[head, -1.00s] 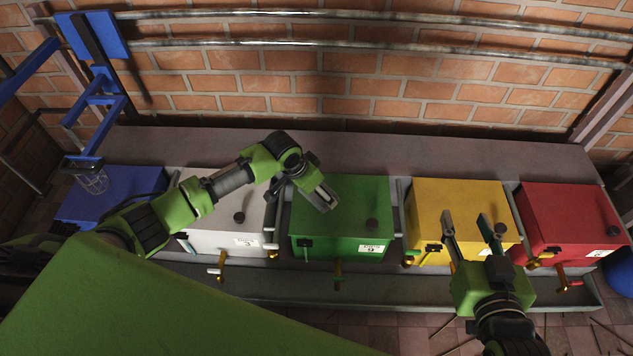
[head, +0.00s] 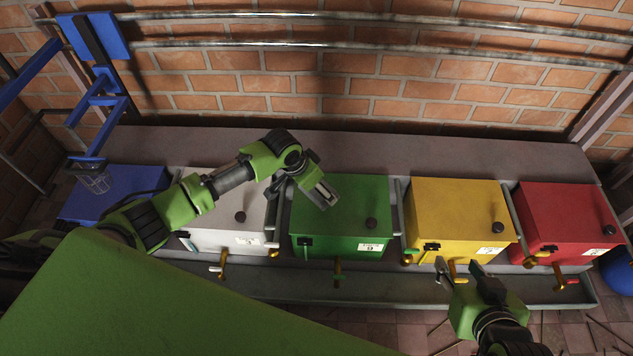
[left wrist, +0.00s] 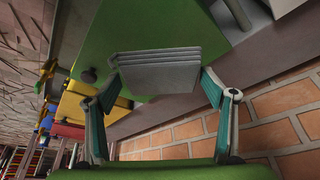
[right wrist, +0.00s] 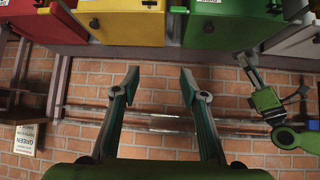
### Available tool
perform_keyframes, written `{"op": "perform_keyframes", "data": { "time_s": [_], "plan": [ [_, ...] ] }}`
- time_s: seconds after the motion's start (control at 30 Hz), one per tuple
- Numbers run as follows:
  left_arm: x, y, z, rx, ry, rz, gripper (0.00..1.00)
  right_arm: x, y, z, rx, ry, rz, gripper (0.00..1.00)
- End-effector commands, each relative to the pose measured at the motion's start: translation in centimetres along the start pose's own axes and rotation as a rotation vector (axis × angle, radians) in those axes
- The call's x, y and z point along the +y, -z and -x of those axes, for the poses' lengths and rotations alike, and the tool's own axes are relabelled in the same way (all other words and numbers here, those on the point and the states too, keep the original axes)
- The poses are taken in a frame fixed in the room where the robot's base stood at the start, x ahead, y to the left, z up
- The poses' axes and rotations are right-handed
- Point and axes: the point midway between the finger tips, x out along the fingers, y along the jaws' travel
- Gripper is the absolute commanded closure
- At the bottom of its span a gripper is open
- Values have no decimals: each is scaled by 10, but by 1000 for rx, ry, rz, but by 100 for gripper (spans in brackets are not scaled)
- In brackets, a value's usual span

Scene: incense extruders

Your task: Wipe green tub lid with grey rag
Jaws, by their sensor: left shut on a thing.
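The green tub (head: 348,205) stands mid-row, with a dark knob on its lid. My left gripper (head: 322,196) is over the back left part of this lid. It is shut on the folded grey rag (left wrist: 160,72), which spans its fingertips in the left wrist view. The green lid (left wrist: 130,25) shows just beyond the rag there. I cannot tell whether the rag touches it. My right gripper (head: 458,266) is open and empty at the front of the yellow tub. In the right wrist view its fingers (right wrist: 158,80) stand wide apart.
A white tub (head: 215,232) and a blue tub (head: 115,190) are left of the green one. A yellow tub (head: 455,210) and a red tub (head: 570,215) are right. Taps stick out in front over a trough (head: 400,290). A brick wall (head: 370,85) with pipes is behind.

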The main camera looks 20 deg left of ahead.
Motion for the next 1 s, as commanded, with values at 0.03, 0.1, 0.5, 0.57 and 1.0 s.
{"op": "perform_keyframes", "data": {
  "time_s": [0.03,0.1,0.5,0.57,1.0],
  "plan": [
    [0,1,2,1,0,0,41,1,-4,2,-20,-1,0,60],
    [0,1,2,1,0,0,41,1,-10,3,-47,-3,-1,60],
    [0,3,7,0,0,1,41,5,-46,14,-198,-11,-4,60],
    [0,3,8,0,0,1,41,6,-51,16,-222,-12,-5,60],
    [0,4,12,0,1,2,41,9,-80,30,-348,-19,-8,60]
  ]
}}
